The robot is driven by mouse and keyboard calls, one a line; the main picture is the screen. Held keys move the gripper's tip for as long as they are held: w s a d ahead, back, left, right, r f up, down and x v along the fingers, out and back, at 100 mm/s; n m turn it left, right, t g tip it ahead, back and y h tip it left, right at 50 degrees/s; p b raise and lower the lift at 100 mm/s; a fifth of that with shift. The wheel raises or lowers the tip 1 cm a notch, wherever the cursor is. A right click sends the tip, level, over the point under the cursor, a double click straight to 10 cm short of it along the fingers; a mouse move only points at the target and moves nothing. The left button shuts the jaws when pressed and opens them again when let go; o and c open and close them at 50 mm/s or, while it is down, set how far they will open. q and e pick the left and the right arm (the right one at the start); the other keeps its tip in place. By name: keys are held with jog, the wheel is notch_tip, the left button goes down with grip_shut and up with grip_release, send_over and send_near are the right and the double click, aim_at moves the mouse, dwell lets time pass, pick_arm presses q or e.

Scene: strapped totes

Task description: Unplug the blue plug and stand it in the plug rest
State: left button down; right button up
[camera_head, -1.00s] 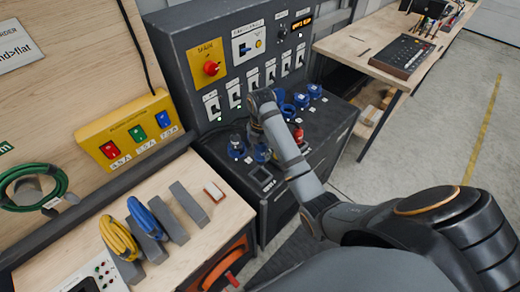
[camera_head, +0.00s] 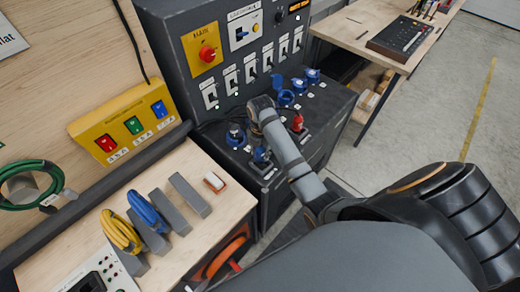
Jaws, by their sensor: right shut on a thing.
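The blue plug (camera_head: 261,156) shows under my right wrist, over or at the dark framed plug rest (camera_head: 264,169) on the front of the grey console's top. My right gripper (camera_head: 259,148) is shut on the plug; its fingers are mostly hidden by my wrist. I cannot tell whether the plug touches the rest or how upright it is. A blue socket (camera_head: 235,137) with a dark top stands just left of it. My left gripper is not in view.
A red plug (camera_head: 297,123) stands right of my forearm, and open blue sockets (camera_head: 286,97) stand behind it. The console's upright panel (camera_head: 185,90) with switches rises behind. A wooden bench (camera_head: 205,225) with coiled cables lies at the front left.

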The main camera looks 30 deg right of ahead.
jog(key=shift+w+f, duration=0.1)
jog(key=shift+w, duration=0.15)
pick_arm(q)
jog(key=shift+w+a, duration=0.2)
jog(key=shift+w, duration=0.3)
pick_arm(e)
jog(key=shift+s+f, duration=0.1)
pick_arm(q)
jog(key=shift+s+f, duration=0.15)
pick_arm(e)
jog(key=shift+f, duration=0.6)
pick_arm(q)
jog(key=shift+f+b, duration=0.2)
jog(key=shift+b, duration=0.2)
pick_arm(e)
jog(key=shift+f, duration=0.8)
jog(key=o, duration=1.3)
jog(key=shift+o, duration=0.2)
